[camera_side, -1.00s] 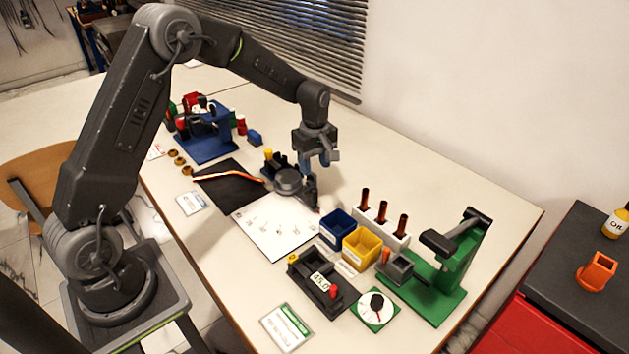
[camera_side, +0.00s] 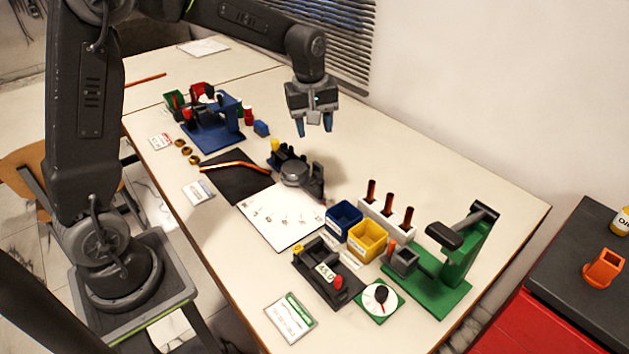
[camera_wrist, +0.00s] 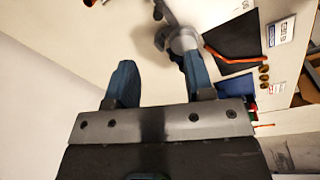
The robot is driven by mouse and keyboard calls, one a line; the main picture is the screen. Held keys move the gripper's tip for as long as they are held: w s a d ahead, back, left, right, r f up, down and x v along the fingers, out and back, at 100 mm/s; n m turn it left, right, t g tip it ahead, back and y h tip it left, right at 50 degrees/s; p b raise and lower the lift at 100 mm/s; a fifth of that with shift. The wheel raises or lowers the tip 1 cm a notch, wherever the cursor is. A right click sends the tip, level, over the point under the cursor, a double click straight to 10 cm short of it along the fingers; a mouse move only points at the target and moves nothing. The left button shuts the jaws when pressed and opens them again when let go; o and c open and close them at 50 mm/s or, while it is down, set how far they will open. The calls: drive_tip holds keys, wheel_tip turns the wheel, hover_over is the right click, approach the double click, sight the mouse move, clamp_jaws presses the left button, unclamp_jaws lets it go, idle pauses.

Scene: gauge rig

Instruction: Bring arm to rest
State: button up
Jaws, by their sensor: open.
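My gripper (camera_side: 314,130) hangs above the back part of the table, fingers pointing down. Its two blue fingers are apart with nothing between them. In the wrist view my gripper (camera_wrist: 160,80) also shows open and empty over bare table. The dark gauge device with a round grey disc (camera_side: 295,173) stands on the table below and slightly left of my gripper, clear of it. A bent orange-and-dark strip (camera_side: 235,166) lies on the black mat (camera_side: 240,185).
A blue rig (camera_side: 215,132) stands at the left. A white sheet (camera_side: 285,225), a blue bin (camera_side: 343,217), a yellow bin (camera_side: 367,240), a white rack (camera_side: 385,220) with brown-topped pegs and a green press (camera_side: 450,265) lie toward the right. The table behind the gauge device is clear.

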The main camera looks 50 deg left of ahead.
drive_tip(key=s+d+r+m+t, duration=0.1)
drive_tip(key=s+d+r+m, duration=0.1)
drive_tip(key=s+m, duration=0.2)
drive_tip(key=s+d+r+m+t, duration=0.2)
drive_tip(key=s+r+m, duration=0.1)
drive_tip(key=s, duration=0.8)
drive_tip(key=s+d+r+m+t, duration=0.1)
drive_tip(key=s+d+r+m, duration=0.1)
drive_tip(key=s+m, duration=0.4)
drive_tip(key=shift+s+d+r, duration=0.3)
drive_tip(key=shift+s+d, duration=0.05)
drive_tip(key=shift+s, duration=0.9)
